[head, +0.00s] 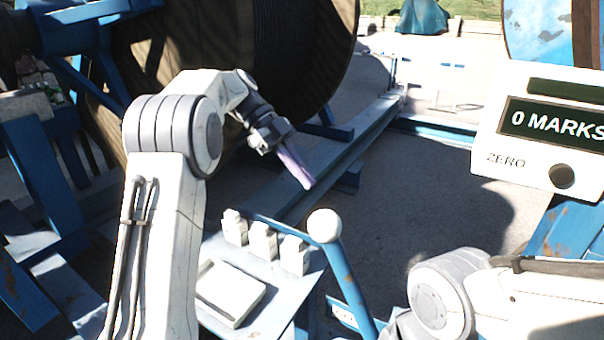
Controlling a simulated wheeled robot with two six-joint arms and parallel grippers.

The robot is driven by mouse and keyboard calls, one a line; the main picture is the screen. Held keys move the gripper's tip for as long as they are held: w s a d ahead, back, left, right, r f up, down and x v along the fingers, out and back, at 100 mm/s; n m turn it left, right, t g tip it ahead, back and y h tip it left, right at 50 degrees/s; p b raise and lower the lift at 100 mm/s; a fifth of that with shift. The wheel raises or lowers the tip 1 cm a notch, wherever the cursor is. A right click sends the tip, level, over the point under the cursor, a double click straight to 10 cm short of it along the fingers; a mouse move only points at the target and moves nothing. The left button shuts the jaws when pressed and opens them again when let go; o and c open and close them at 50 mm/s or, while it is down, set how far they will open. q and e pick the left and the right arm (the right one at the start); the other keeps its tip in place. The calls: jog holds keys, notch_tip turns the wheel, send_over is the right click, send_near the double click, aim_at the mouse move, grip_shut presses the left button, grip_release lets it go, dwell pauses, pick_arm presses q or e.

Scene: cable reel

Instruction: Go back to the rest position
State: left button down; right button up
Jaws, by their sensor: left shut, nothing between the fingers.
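My left gripper (296,166) is at the end of the white left arm, above the blue frame rail and in front of the large dark cable reel (283,50). Its fingers are shut, look pale purple and point down to the right. Nothing is held between them. My right arm shows only in part at the lower right, and its gripper is out of the picture.
A control panel (228,249) with several white blocks stands below my left gripper. A lever with a white ball knob (324,226) rises beside it. A white counter box (549,135) reading "0 MARKS" with a "ZERO" button is at right. Blue frame beams (372,128) cross the floor.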

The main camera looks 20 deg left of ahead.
pick_arm(q)
jog(key=shift+a+r, duration=0.15)
jog(key=shift+a, duration=0.05)
jog(key=s+d+f+n+y, duration=0.5)
jog(key=s+d+n, duration=0.3)
jog(key=s+d, duration=0.4)
jog(key=s+a+f+n+t+y, duration=0.1)
jog(key=s+f+n, duration=0.3)
jog(key=s, duration=0.4)
jog(key=s+a+f+n+t+y, duration=0.1)
jog(key=s+f+n, duration=0.3)
jog(key=s, duration=0.5)
jog(key=shift+f+n+t+y, duration=0.3)
jog(key=shift+f+t+y, duration=0.2)
jog(key=shift+f+t, duration=0.35)
